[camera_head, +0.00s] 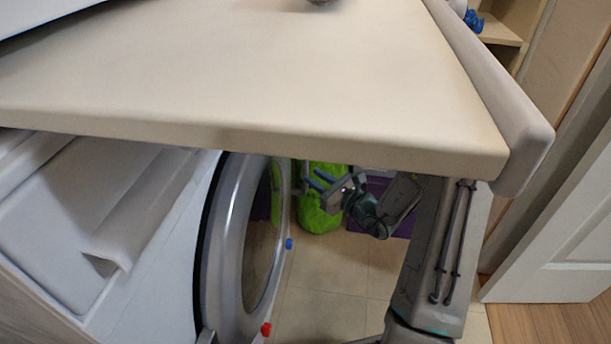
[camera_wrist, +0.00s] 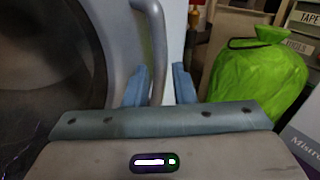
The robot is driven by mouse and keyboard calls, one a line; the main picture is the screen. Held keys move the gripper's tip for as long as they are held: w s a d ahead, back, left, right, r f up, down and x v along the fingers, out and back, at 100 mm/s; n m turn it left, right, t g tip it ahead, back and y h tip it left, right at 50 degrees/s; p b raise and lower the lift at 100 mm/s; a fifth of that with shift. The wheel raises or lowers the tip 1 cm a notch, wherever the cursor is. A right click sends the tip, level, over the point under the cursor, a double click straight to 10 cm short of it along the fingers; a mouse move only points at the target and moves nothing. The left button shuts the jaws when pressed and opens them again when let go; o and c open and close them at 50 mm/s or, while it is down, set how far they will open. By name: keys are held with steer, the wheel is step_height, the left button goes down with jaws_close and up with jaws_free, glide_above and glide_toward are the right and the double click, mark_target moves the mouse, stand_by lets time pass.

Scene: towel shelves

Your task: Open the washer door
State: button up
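The washer (camera_head: 150,265) stands under the counter at the left in the head view. Its round door (camera_head: 225,245) has a wide silver ring and shows nearly edge-on; I cannot tell whether it is ajar. In the wrist view the door (camera_wrist: 85,50) fills the left side, with a curved grey handle bar (camera_wrist: 157,40) running down from the top. My gripper (camera_head: 318,181) is to the right of the door. In the wrist view its two blue fingers (camera_wrist: 160,84) are apart, and the lower handle shows between them, nearer the left finger. Contact is not clear.
A beige countertop (camera_head: 270,75) hangs over the washer and hides part of the area by my gripper. A bright green bag (camera_head: 318,215) stands behind my gripper; labelled boxes (camera_wrist: 303,18) are beyond it. The tiled floor (camera_head: 325,285) between washer and arm is clear.

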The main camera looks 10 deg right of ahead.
mark_target(308, 173)
steer(key=shift+b+x, duration=0.5)
steer(key=shift+x, duration=1.75)
steer(key=shift+c, duration=0.2)
jaws_close()
steer(key=shift+d, duration=0.1)
